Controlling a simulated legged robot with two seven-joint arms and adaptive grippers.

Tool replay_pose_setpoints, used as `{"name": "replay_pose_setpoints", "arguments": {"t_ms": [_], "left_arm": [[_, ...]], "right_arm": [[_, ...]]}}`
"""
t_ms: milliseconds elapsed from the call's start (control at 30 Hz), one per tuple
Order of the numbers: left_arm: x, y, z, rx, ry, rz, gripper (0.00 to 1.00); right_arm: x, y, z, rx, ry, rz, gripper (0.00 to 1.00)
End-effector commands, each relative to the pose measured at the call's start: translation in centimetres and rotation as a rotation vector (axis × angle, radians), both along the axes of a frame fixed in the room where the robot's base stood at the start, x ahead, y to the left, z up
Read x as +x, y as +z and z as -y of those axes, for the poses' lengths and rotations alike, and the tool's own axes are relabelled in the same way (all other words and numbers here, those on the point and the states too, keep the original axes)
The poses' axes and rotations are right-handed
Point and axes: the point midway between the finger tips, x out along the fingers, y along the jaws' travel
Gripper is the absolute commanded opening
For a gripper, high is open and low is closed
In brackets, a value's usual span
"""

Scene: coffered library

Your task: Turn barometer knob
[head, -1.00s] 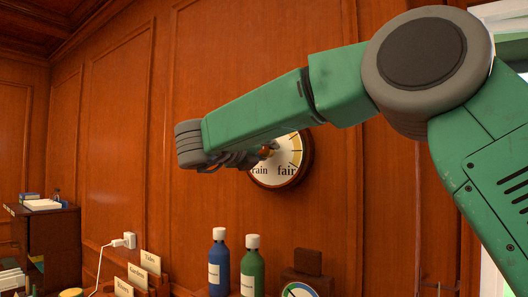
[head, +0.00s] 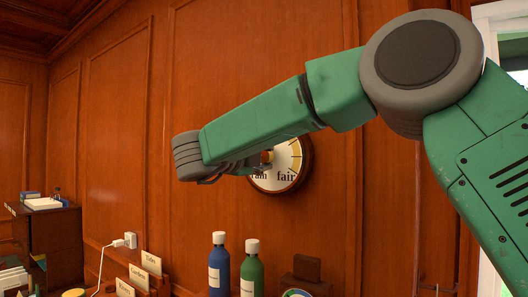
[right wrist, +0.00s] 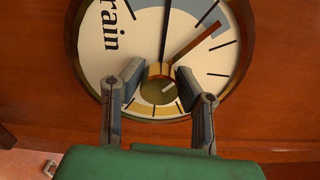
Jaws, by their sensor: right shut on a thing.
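The round barometer (head: 288,176) hangs on the wood-panelled wall, its white face lettered "rain" and "fair" in a dark rim. My right gripper (head: 264,166) is at its left part and hides some of the face. In the right wrist view the barometer (right wrist: 101,62) fills the upper middle, with a dark hand and a copper-coloured hand. There my right gripper (right wrist: 160,82) has its two fingers on either side of the round brass centre knob (right wrist: 157,93), shut on it. The contact points are hard to see. My left gripper is not in view.
Below stand a blue bottle (head: 219,268) and a green bottle (head: 250,270), with a dark block (head: 307,268) to their right. Name cards (head: 151,263), a wall socket with a plug (head: 129,240) and a dark cabinet (head: 52,245) are at left. The wall around the barometer is clear.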

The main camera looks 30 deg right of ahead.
Motion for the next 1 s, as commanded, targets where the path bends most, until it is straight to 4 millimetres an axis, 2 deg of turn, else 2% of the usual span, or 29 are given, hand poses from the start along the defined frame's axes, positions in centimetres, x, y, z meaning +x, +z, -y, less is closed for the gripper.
{"name": "replay_pose_setpoints", "arguments": {"t_ms": [500, 1000], "left_arm": [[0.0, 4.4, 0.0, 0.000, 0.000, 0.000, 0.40], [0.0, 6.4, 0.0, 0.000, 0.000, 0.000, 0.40]], "right_arm": [[0.1, -0.4, 0.0, -0.170, 0.002, -0.437, 0.00], [0.0, -0.6, 0.0, -0.253, 0.004, -0.634, 0.00]]}}
